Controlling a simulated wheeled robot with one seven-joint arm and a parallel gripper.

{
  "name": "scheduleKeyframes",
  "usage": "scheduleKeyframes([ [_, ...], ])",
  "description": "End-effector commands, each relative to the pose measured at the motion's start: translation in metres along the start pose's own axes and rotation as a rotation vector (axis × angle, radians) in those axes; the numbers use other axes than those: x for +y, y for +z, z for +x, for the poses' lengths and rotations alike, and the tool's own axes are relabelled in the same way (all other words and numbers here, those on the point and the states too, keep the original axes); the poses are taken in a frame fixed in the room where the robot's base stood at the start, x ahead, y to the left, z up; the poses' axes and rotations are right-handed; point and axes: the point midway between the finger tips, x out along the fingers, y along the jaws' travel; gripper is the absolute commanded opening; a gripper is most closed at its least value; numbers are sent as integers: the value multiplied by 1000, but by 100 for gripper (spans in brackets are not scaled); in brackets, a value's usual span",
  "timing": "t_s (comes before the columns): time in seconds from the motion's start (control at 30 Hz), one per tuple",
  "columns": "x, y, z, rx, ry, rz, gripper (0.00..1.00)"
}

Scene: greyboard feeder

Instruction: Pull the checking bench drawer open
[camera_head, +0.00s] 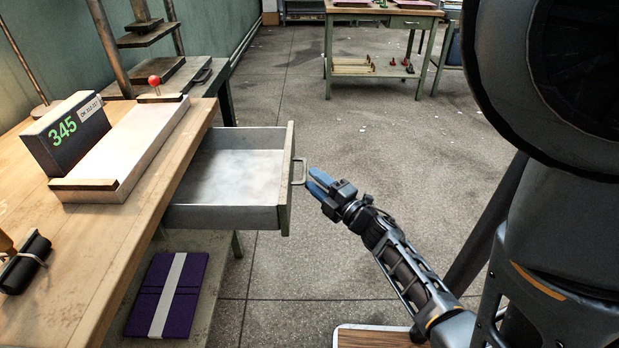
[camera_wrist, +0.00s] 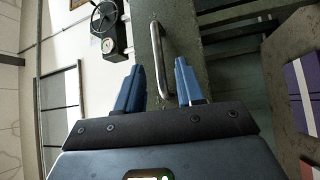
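The bench drawer (camera_head: 225,215) stands pulled out from under the wooden-topped checking bench (camera_head: 75,270), its pale inside showing empty. Its front panel carries a metal bar handle (camera_head: 300,172). My gripper (camera_head: 316,183) is just right of the handle in the head view, with blue fingers pointing toward it. In the wrist view my gripper (camera_wrist: 160,82) has its fingers spread apart, and the handle (camera_wrist: 158,60) shows in the gap between them, near the tips. I see no grip on the handle; whether a finger touches it I cannot tell.
On the bench are a display reading 345 (camera_head: 66,130), a pale long block (camera_head: 130,150) and a dark roll (camera_head: 25,264). A purple folder (camera_head: 168,295) lies on the lower shelf. Another table (camera_head: 385,45) stands at the back.

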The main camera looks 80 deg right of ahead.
Motion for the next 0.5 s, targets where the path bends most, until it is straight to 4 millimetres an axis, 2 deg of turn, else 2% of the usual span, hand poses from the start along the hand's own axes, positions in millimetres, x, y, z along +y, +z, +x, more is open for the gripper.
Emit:
scheduleKeyframes([
  [0.1, -2, 0, -22, 0, -2, 0, 38],
  [0.23, -1, 0, -38, 0, -1, 0, 38],
  [0.5, 0, 0, -49, 1, 1, 0, 38],
])
